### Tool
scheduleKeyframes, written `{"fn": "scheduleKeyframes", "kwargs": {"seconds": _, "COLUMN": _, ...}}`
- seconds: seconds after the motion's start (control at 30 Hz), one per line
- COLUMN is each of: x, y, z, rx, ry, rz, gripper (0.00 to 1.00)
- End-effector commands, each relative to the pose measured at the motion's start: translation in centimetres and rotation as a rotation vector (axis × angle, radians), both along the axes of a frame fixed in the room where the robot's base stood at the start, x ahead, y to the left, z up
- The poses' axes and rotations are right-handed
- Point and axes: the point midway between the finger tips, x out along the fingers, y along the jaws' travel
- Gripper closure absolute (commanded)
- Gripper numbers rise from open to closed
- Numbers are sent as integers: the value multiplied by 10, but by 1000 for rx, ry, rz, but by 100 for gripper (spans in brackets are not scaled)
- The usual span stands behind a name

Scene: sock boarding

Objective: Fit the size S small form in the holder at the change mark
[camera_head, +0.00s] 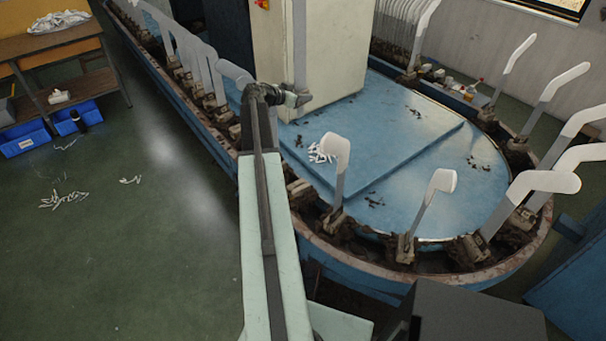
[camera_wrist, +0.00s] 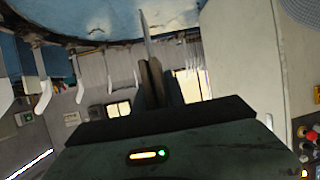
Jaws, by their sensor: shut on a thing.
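My gripper (camera_head: 284,97) is at the far end of my outstretched arm, above the blue machine's left side. In the wrist view my gripper (camera_wrist: 153,82) is shut on a thin grey form (camera_wrist: 146,35), seen almost edge-on, so its size marking cannot be read. In the head view a grey upright strip shows just above the gripper, against the cream cabinet; I cannot tell if it is the form or a cabinet edge. A holder (camera_head: 299,188) on the near rim, right of my arm, shows no form in it. I cannot make out the change mark.
Pale forms stand in holders around the oval rim, including two near ones (camera_head: 337,150) (camera_head: 438,184) and several at right and left. The cream cabinet (camera_head: 338,45) stands on the blue deck (camera_head: 400,140). A workbench (camera_head: 50,45) is at far left. The green floor between is mostly clear.

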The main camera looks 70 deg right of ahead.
Motion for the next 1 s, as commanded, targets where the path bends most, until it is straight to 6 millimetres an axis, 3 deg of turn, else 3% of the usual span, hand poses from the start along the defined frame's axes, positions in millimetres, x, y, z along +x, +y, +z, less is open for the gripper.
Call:
{"fn": "scheduleKeyframes", "kwargs": {"seconds": 0.03, "x": 0, "y": 1, "z": -49, "rx": 0, "ry": 0, "rz": -9, "gripper": 100}}
{"fn": "scheduleKeyframes", "kwargs": {"seconds": 0.5, "x": 2, "y": 13, "z": -248, "rx": -2, "ry": 2, "rz": -87, "gripper": 100}}
{"fn": "scheduleKeyframes", "kwargs": {"seconds": 0.7, "x": 2, "y": 16, "z": -294, "rx": -3, "ry": 1, "rz": -112, "gripper": 100}}
{"fn": "scheduleKeyframes", "kwargs": {"seconds": 1.0, "x": 1, "y": 17, "z": -299, "rx": -3, "ry": 1, "rz": -121, "gripper": 100}}
